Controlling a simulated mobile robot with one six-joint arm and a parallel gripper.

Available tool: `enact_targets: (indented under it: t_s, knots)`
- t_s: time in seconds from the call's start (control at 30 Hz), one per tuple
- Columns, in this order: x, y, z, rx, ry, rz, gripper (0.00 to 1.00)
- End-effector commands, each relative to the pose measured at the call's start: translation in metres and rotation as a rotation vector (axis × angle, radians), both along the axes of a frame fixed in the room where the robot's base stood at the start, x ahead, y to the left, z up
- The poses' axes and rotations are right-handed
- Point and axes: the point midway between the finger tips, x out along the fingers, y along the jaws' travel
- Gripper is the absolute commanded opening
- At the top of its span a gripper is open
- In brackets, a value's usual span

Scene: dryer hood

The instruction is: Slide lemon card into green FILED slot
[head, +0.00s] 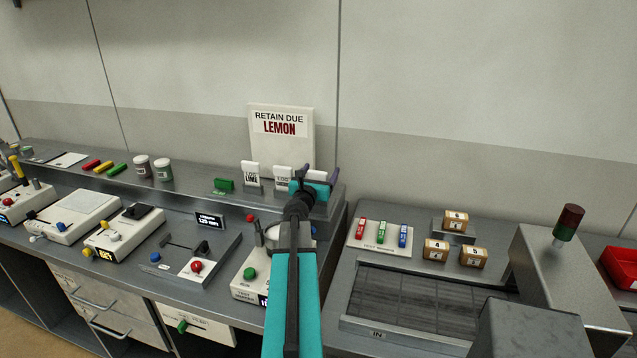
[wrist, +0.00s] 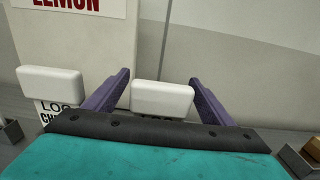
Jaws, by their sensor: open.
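My gripper (wrist: 160,78) is open, with its two purple fingers on either side of a white-topped card (wrist: 162,97) in the wrist view. Gaps show between the card and both fingers. Its label is mostly hidden behind my gripper body, so I cannot read its name. In the head view, my gripper (head: 319,174) is over the rightmost of three cards on the raised ledge. The left card (head: 251,174) reads LOG LIME; the middle card (head: 283,177) has a LOG label, starting "CH" in the wrist view. A small green block (head: 224,184) sits left of the cards; I cannot read any lettering on it.
A sign (head: 281,127) behind the cards reads RETAIN DUE LEMON. Two jars (head: 163,169) stand farther left on the ledge. A panel with a red button (head: 196,266) lies below. Small brown boxes (head: 436,249) and a conveyor-like bed (head: 420,300) are at right.

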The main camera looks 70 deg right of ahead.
Motion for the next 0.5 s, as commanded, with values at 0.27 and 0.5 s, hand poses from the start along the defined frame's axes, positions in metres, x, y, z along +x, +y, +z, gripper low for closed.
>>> enact_targets:
  t_s: [0.27,0.5]
  knots:
    - [-0.0014,-0.0006,0.0001,0.0,0.0,-0.002,0.77]
    - [-0.002,-0.0007,0.0001,0.0,0.0,-0.002,0.51]
